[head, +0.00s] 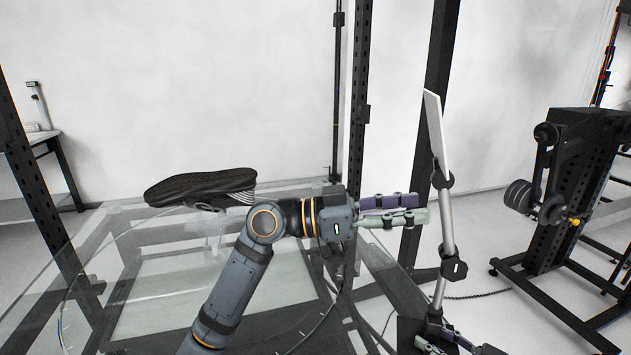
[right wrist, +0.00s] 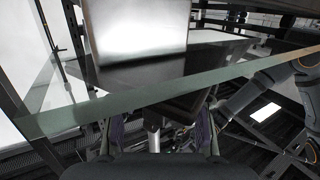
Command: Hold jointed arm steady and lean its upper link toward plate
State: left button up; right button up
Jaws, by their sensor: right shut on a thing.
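The jointed arm has silver links and black joints and stands upright right of centre in the head view. Its upper link (head: 445,218) leans slightly, and a thin white panel (head: 434,135) is at its top. A lower black joint (head: 453,268) sits below. My right gripper (head: 440,334) is shut on the arm's lower link (head: 439,293) at the bottom edge, partly cut off. In the right wrist view a silver link (right wrist: 153,138) shows between its fingers. My left gripper (head: 420,207) is open and empty, its tips just left of the upper link. I cannot tell which surface is the plate.
A black shoe-like object (head: 205,187) stands on a clear support over the glass table (head: 80,250). Dark frame posts (head: 357,100) stand behind my left gripper. A black rack with weights (head: 570,180) is at the right. A glass edge (right wrist: 180,95) crosses the right wrist view.

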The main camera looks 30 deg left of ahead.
aim_at(450, 203)
pick_arm(q)
jog(key=x, duration=0.9)
jog(key=shift+d+r, duration=0.2)
jog(key=shift+d+g+y, duration=0.3)
jog(key=shift+y, duration=0.1)
jog(key=shift+a+f+y, duration=0.2)
jog(key=shift+a+y, duration=0.1)
jog(key=shift+y, duration=0.1)
jog(key=w+v, duration=0.1)
jog(key=v, duration=1)
jog(key=w+a+f+m+t+y, duration=0.2)
jog(key=w+a, duration=0.4)
jog(key=a, duration=0.4)
jog(key=w+a+f+m+t+y, duration=0.3)
jog(key=w+a+m+t+y, duration=0.1)
jog(key=a, duration=0.7)
jog(key=w+t+y, duration=0.1)
jog(key=w+y, duration=0.1)
jog(key=shift+f+m+y, duration=0.3)
jog(key=shift+f+m, duration=0.05)
jog(key=shift+m, duration=0.05)
